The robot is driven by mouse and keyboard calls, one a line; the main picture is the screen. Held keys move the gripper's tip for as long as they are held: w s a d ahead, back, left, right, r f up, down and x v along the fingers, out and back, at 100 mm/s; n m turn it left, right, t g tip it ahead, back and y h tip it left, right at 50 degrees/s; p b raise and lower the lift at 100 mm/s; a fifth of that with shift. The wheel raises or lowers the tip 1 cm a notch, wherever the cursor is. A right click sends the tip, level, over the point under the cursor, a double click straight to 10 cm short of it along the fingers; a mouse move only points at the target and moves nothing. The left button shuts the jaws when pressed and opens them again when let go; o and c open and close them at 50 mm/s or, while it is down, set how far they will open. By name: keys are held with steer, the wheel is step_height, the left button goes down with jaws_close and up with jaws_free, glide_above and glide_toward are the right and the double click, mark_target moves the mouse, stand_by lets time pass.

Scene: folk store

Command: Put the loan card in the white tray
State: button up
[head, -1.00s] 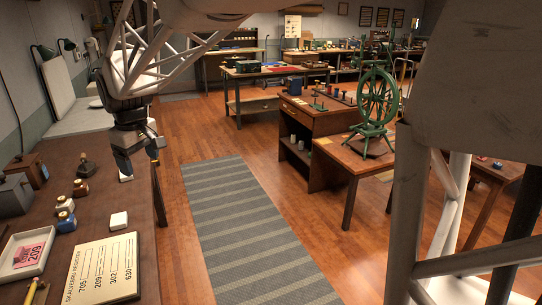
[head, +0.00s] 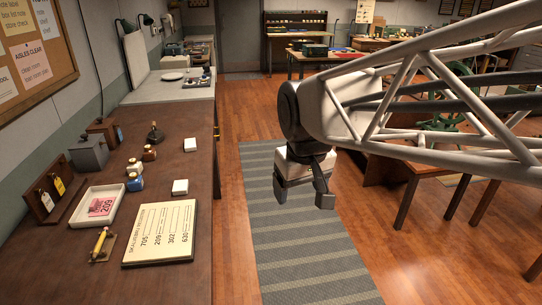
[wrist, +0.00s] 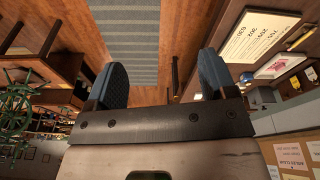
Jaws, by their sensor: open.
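A pink card marked 209 (head: 101,206) lies flat inside the white tray (head: 74,217) on the dark wooden bench; it looks like the loan card. The tray with the card also shows upside down at the right of the wrist view (wrist: 278,67). My gripper (head: 302,193) is open and empty. It hangs over the striped floor runner, to the right of the bench and apart from card and tray. In the wrist view both fingers stand apart with only floor between them (wrist: 160,80).
A register board (head: 161,232) lies right of the tray, with a pencil on a stand (head: 101,244) in front. Small bottles (head: 135,182), a white block (head: 180,187), a grey box (head: 89,153) and a tag rack (head: 53,194) are nearby. The runner (head: 310,250) is clear.

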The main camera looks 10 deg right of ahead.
steer(key=s+d+f+m, duration=0.1)
steer(key=s+d+f, duration=0.1)
steer(key=s, duration=0.3)
steer(key=s+d+f+m, duration=0.1)
steer(key=s+d+f, duration=0.1)
steer(key=s, duration=0.4)
steer(key=shift+d+f+m, duration=0.15)
steer(key=shift+f+m, duration=0.25)
steer(key=shift+f, duration=0.05)
stand_by(0.5)
